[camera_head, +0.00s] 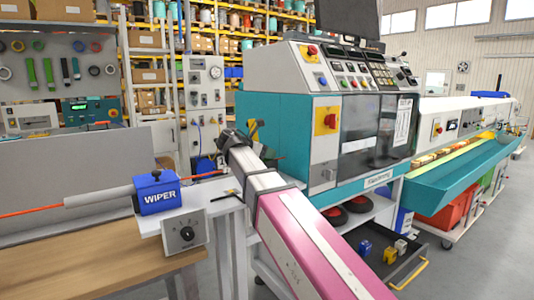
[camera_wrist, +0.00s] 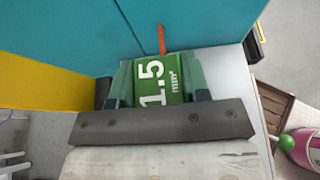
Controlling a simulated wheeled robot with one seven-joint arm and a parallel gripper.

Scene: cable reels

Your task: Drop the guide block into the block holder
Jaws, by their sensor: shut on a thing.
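The guide block (camera_wrist: 155,82) is green with white "1.5 mm²" lettering. In the wrist view it sits between the two fingers of my gripper (camera_wrist: 156,90), which is shut on it. A short orange cable end (camera_wrist: 162,40) shows just beyond the block, against the teal machine wall. A pale surface (camera_wrist: 232,72) shows to the right of the block; I cannot tell whether the block touches it. In the head view my arm reaches to the machine's left side and hides the gripper and block. I cannot make out the block holder in either view.
The teal machine (camera_head: 292,130) stands right behind my arm. The blue WIPER box (camera_head: 158,198) and its orange cable are left of it. An open dark drawer (camera_head: 412,262) at lower right holds a blue block (camera_head: 365,246), a yellow block (camera_head: 390,255) and a white block (camera_head: 400,246).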

